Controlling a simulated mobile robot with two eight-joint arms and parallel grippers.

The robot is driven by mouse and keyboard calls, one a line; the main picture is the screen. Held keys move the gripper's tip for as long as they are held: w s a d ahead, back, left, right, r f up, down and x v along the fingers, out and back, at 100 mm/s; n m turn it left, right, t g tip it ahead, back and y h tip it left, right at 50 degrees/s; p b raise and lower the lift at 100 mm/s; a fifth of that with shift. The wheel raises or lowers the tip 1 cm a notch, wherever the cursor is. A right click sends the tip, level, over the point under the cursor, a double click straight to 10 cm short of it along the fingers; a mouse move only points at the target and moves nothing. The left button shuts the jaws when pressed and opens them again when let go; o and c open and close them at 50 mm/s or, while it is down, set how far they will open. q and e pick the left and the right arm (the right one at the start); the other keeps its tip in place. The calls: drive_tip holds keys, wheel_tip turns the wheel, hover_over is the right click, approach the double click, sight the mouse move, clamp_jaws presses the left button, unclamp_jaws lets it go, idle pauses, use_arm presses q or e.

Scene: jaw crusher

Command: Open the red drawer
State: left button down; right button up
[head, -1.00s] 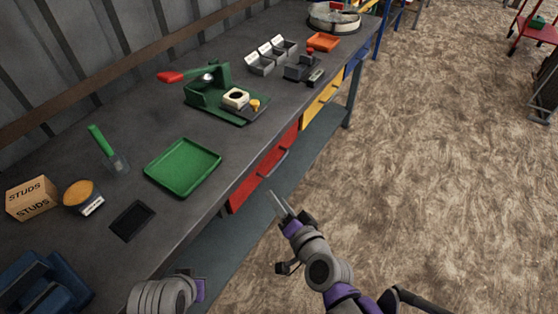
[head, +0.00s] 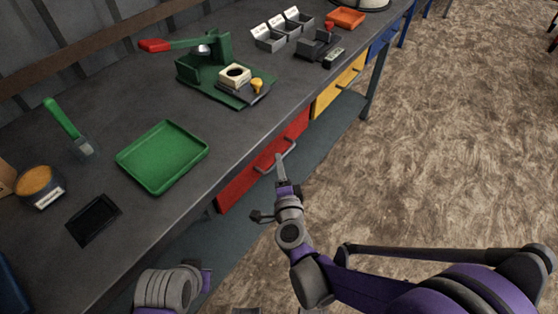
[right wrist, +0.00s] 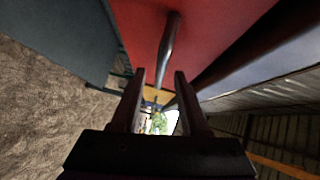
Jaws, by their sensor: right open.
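The red drawer (head: 245,177) sits under the bench top and its front looks flush, so it appears shut. Its grey bar handle (head: 288,151) sticks out from the front. My right gripper (head: 280,160) is open, with its fingers at the handle in the head view. In the right wrist view the drawer front (right wrist: 225,25) fills the top. The handle (right wrist: 169,45) runs down toward the gap between the open fingers of my right gripper (right wrist: 159,74). Whether they touch it I cannot tell. My left gripper is not in view, only part of that arm at the bottom left.
A yellow drawer (head: 338,91) is beyond the red one. On the bench (head: 110,110) are a green tray (head: 162,156), a green press with a red handle (head: 208,62) and grey bins (head: 270,38). The floor (head: 440,150) to the right is clear.

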drive_tip(key=shift+w+a+f, duration=0.1)
drive_tip(key=shift+w, duration=0.6)
drive_tip(key=shift+w+a+f, duration=0.1)
drive_tip(key=shift+w, duration=0.55)
clamp_jaws()
idle(0.4)
